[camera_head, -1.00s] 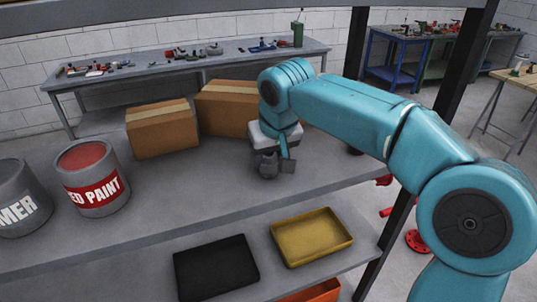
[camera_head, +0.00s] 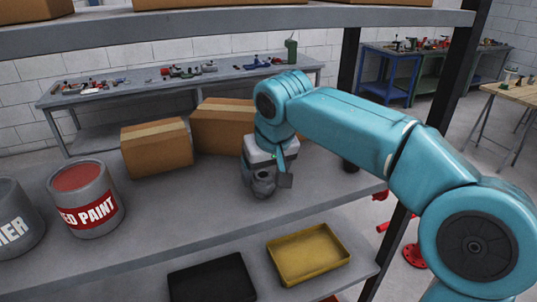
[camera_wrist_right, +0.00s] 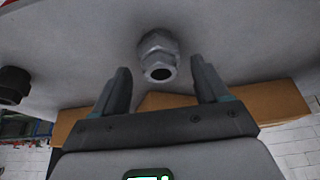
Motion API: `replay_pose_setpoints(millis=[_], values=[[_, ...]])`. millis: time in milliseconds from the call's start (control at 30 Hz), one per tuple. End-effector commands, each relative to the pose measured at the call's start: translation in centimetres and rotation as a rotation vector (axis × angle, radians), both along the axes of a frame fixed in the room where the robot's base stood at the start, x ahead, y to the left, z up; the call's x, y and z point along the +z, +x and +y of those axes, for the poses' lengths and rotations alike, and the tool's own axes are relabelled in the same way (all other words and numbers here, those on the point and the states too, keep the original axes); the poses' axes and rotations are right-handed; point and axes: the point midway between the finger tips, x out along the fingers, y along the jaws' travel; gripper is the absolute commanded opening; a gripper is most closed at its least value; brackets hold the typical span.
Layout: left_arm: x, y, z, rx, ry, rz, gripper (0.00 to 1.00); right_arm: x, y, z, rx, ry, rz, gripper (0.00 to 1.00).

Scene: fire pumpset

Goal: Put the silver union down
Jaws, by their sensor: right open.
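The silver union (camera_head: 264,186), a small grey fitting with hex faces and a dark bore, stands on the grey shelf (camera_head: 190,210). In the right wrist view the union (camera_wrist_right: 158,56) is just past my right gripper's fingertips, near the middle of the gap. A gap shows on both sides of it. My right gripper (camera_wrist_right: 160,68) is open and holds nothing. In the head view the right gripper (camera_head: 272,178) is low over the shelf beside the union, partly hiding it. My left gripper is not in view.
Two cardboard boxes (camera_head: 156,147) stand behind the gripper. A red paint can (camera_head: 83,200) and another can (camera_head: 15,220) stand at the left. A dark round object (camera_head: 350,163) is at the shelf's right. Black (camera_head: 212,282) and yellow (camera_head: 308,255) trays lie on the lower shelf.

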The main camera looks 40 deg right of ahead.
Motion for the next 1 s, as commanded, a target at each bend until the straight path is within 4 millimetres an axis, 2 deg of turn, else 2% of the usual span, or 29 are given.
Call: replay_pose_setpoints(millis=[200,400,600,1000], values=[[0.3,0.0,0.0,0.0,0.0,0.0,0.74,5.1,-1.9,0.5,0.001,0.002,-0.006,0.74],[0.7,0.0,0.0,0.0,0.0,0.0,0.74,8.2,-3.2,0.8,0.001,0.001,-0.003,0.74],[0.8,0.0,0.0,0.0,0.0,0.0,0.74,9.2,-3.7,0.9,0.001,0.002,-0.001,0.74],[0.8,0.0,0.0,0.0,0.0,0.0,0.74,9.2,-3.7,0.9,0.0,0.001,0.0,0.74]])
